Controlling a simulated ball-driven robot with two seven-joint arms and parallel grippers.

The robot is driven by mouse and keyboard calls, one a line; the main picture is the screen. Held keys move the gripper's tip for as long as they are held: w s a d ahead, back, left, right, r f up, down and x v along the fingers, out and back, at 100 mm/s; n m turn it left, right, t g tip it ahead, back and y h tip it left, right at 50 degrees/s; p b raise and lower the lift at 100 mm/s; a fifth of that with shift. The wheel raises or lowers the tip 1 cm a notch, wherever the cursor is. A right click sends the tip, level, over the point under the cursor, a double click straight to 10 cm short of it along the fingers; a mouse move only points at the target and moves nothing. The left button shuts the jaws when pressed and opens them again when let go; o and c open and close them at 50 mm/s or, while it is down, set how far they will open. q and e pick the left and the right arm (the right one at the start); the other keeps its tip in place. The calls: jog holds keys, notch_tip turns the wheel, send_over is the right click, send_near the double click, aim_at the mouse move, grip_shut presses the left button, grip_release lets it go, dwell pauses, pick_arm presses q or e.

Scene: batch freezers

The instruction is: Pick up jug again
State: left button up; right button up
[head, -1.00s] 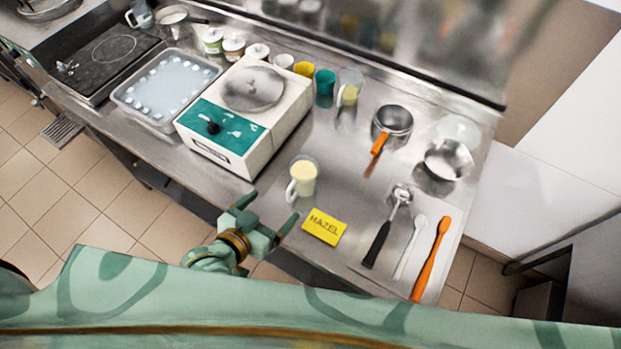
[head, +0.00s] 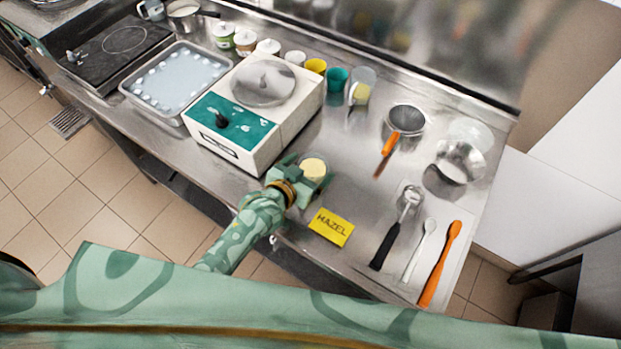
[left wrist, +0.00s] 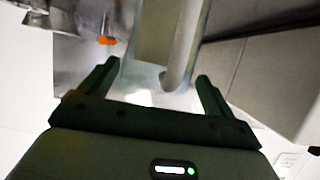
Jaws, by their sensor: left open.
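The jug (head: 315,168) holds a pale yellow mix and stands upright on the steel counter, just right of the white and teal machine. My left gripper (head: 308,172) is at the jug, its fingers open on either side of it; the hand hides the jug's lower part and handle in the head view. In the left wrist view the jug (left wrist: 155,45) rises close ahead, with its handle, between the spread fingertips of the left gripper (left wrist: 155,85). I cannot tell whether the fingers touch it. My right gripper is not in view.
The machine (head: 232,132) stands close left of the hand. A yellow HAZEL card (head: 331,227) lies in front right. A scoop (head: 396,230), a white spoon (head: 420,250) and an orange spatula (head: 440,265) lie further right.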

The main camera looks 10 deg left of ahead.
pick_arm(q)
jog(key=shift+w+d+f, duration=0.2)
jog(key=shift+w+f, duration=0.05)
jog(key=shift+w, duration=0.2)
jog(key=shift+s+r, duration=0.1)
jog(key=shift+c, duration=0.9)
jog(key=c, duration=1.5)
jog(key=shift+c, duration=0.2)
